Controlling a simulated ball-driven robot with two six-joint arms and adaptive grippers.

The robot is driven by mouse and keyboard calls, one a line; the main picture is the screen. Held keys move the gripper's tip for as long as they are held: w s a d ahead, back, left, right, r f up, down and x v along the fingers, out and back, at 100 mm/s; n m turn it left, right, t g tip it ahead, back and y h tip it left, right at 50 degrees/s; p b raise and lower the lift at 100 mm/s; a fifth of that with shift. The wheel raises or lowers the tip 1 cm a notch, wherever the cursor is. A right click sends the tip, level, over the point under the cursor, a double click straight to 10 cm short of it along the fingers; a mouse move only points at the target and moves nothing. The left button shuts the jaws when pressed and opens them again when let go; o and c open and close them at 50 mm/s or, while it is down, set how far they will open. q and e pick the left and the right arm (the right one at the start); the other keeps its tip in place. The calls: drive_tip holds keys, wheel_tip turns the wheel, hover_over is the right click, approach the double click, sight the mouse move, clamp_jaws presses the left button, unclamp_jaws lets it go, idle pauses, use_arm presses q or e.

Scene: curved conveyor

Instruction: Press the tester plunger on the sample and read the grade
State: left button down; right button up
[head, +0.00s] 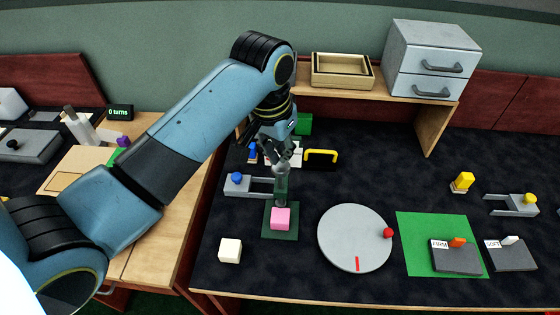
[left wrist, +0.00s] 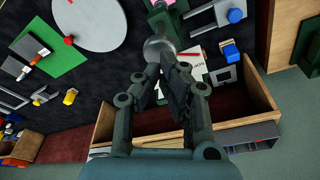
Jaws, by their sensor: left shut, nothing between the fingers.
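A pink cube (head: 280,218), the likely sample, sits on the dark green base (head: 280,236) of the tester. The tester's plunger has a round grey knob (head: 281,171) on top, above and behind the cube. My left gripper (head: 279,157) is shut and empty, right at the knob. In the left wrist view its closed fingertips (left wrist: 168,60) are beside the grey knob (left wrist: 158,47); I cannot tell whether they touch it. Any gap between plunger and cube is unclear. No grade is readable. My right gripper is not in view.
A white cube (head: 230,251) lies left of the tester, and a grey turntable (head: 350,240) with a red knob stands right. Blocks labelled FIRM (head: 456,259) and SOFT (head: 511,257) lie farther right. A blue-knobbed grey fixture (head: 238,185) is close left of the plunger.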

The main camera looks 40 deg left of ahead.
sight(280, 166)
use_arm(q)
drive_tip(key=shift+f+b, duration=1.5)
drive_tip(key=shift+f, duration=2.25)
drive_tip(key=shift+s, duration=0.1)
wheel_tip(280, 166, up, 4)
drive_tip(key=p, duration=0.4)
drive_tip(key=shift+f, duration=0.25)
drive_tip(key=shift+r, duration=2.7)
